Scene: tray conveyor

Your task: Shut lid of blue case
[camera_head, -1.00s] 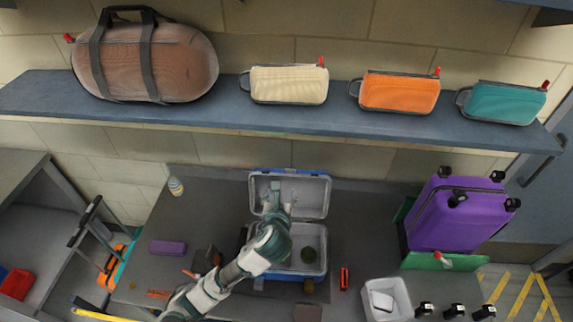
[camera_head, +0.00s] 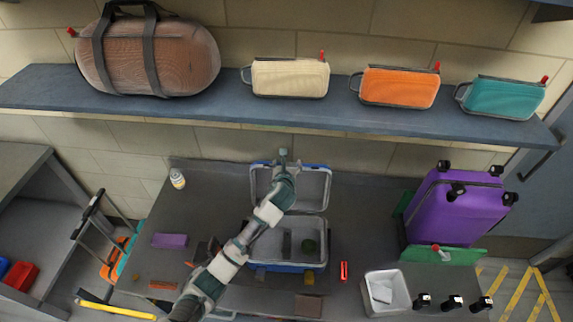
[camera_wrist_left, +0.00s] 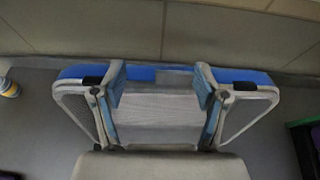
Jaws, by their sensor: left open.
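The blue case (camera_head: 290,267) stands open on the dark table, with a blue rim and grey inside. Its lid (camera_head: 318,190) is raised at the back. A round dark green thing and a dark grey piece lie inside the case. My left arm crosses over the case, hiding part of the lid and the left side. My left gripper (camera_head: 283,154) is at the lid's far top edge, open and empty. In the left wrist view, the open fingers (camera_wrist_left: 162,86) are spread in front of the lid's blue edge (camera_wrist_left: 250,78); I cannot tell whether they touch it. My right gripper does not show.
A purple suitcase (camera_head: 456,208) stands right of the case. A white bin (camera_head: 398,297) is at the front right. A small bottle (camera_head: 177,179) and a purple box (camera_head: 169,240) are on the left. A shelf (camera_head: 225,108) with bags hangs above the table's back.

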